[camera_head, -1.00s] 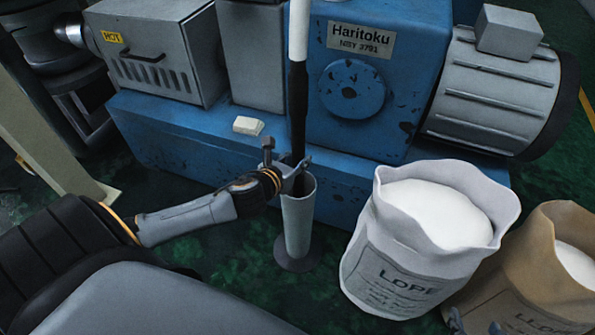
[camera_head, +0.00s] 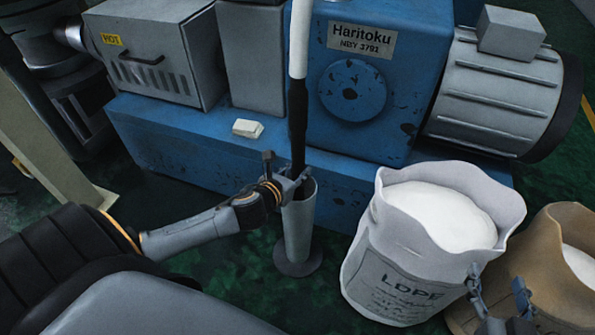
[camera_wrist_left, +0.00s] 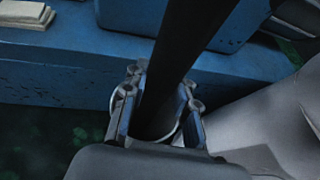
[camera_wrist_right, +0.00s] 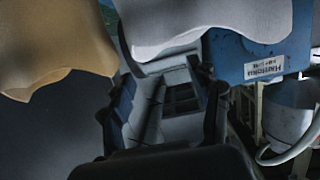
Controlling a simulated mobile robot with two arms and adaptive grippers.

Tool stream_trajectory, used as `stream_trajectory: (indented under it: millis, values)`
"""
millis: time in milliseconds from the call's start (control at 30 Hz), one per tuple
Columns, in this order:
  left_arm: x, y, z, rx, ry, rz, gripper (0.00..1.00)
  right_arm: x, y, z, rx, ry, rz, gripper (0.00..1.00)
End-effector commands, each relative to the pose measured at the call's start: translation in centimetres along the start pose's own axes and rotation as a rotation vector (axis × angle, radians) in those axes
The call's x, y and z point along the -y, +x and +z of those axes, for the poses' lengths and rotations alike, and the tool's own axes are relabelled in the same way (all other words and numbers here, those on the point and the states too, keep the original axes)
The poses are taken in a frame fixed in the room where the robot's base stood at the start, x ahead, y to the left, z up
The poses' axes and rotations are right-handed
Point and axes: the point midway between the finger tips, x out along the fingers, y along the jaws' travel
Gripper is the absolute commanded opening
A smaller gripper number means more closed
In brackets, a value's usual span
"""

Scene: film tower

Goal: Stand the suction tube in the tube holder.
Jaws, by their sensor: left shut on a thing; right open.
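The suction tube (camera_head: 298,110) is a long, near-upright pole, white above and black below, its top out of frame. My left gripper (camera_head: 291,188) is shut on its black part, right at the mouth of the tube holder. The tube holder (camera_head: 297,232) is a grey upright cylinder on a round base on the floor. In the left wrist view, the black tube (camera_wrist_left: 185,60) runs down between the fingers into the holder's pale rim; its lower end is hidden. My right gripper (camera_head: 497,293) is open and empty in front of the white sack; its fingers show in the right wrist view (camera_wrist_right: 168,105).
A blue machine (camera_head: 385,80) stands right behind the holder, with a pale block (camera_head: 248,128) on its ledge. An open white LDPE sack (camera_head: 400,262) and a brown sack (camera_head: 560,275) stand at the right. Green floor is free around the holder's base.

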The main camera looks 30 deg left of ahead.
Motion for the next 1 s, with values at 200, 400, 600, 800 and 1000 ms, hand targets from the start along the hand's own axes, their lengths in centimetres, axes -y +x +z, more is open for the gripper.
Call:
stream_trajectory:
  millis: [200,400,600,800,1000]
  values:
    - [0.0,0.1,-0.2,0.0,0.0,0.0,0.51,0.0,0.0,-0.2,-0.01,0.0,0.0,0.62]
    - [0.0,0.1,-0.2,0.0,0.0,0.0,0.51,0.0,0.0,-0.2,-0.009,0.0,0.0,0.62]
    - [0.0,-0.2,0.1,-0.001,0.001,0.0,0.51,0.0,0.0,-0.1,0.0,0.0,0.0,0.62]
    - [-0.1,-2.4,0.1,-0.003,0.002,0.0,0.51,-0.4,-0.8,2.7,0.158,0.0,0.009,0.62]
    - [0.0,-5.7,0.1,-0.003,0.002,0.0,0.51,-1.0,-2.8,6.6,0.376,0.001,0.023,0.62]
